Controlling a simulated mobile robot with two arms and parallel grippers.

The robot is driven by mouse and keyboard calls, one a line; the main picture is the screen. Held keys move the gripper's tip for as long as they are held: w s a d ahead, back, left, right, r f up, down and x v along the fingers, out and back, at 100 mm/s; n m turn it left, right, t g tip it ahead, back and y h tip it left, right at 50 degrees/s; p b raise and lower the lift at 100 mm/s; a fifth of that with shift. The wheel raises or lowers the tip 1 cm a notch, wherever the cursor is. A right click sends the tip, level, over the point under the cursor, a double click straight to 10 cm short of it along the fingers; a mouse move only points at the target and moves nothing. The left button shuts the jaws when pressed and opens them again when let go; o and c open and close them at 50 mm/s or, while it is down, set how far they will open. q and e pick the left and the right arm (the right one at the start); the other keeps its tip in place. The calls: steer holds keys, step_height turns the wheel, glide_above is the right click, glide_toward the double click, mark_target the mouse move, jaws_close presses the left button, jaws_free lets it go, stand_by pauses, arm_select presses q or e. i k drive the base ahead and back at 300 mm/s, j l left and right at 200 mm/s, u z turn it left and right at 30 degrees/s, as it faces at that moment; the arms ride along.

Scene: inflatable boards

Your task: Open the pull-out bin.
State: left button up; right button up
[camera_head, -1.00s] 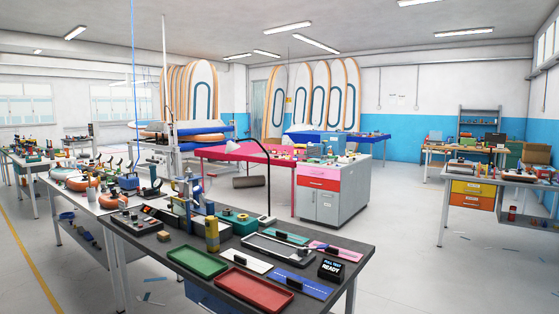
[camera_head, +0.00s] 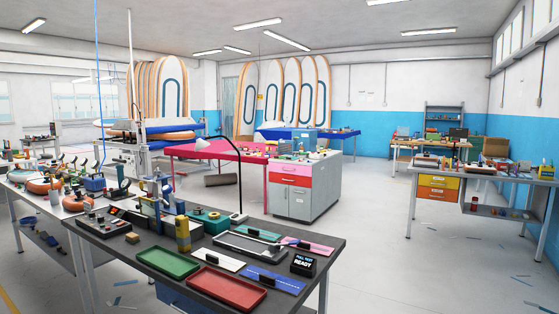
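Neither of my grippers is in view. No pull-out bin can be made out for certain. A grey cabinet (camera_head: 325,192) in the middle of the room has a pink drawer front, a red drawer front (camera_head: 290,181) and grey lower fronts (camera_head: 296,203) with handles. All its fronts look shut. Under the right-hand workbench (camera_head: 490,175) hang a yellow drawer (camera_head: 438,182) and an orange drawer (camera_head: 438,193), both looking shut. A blue unit (camera_head: 180,298) under the near dark bench is mostly hidden.
The near dark workbench (camera_head: 340,243) holds a green tray (camera_head: 168,262), a red tray (camera_head: 228,289) and several tools. A pink table (camera_head: 215,151) adjoins the grey cabinet. Scraps lie on the right floor. Open floor (camera_head: 375,235) lies between the cabinet and the right workbench.

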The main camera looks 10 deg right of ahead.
mark_target(299, 197)
steer(key=i+l+z, duration=1)
steer(key=i+z, duration=0.15)
steer(key=i, duration=0.2)
steer(key=i+z, duration=0.3)
steer(key=i, duration=1.75)
steer(key=i+j+u, duration=0.1)
steer(key=i+u, duration=0.15)
steer(key=i, duration=0.25)
steer(key=i+u, duration=0.25)
steer(key=i, duration=0.3)
steer(key=i+l+u, duration=0.1)
steer(key=i+u, duration=0.15)
steer(key=i, duration=0.25)
steer(key=i+l+u, duration=0.25)
steer(key=i, duration=0.25)
steer(key=i+l+u, duration=0.25)
steer(key=i, duration=0.25)
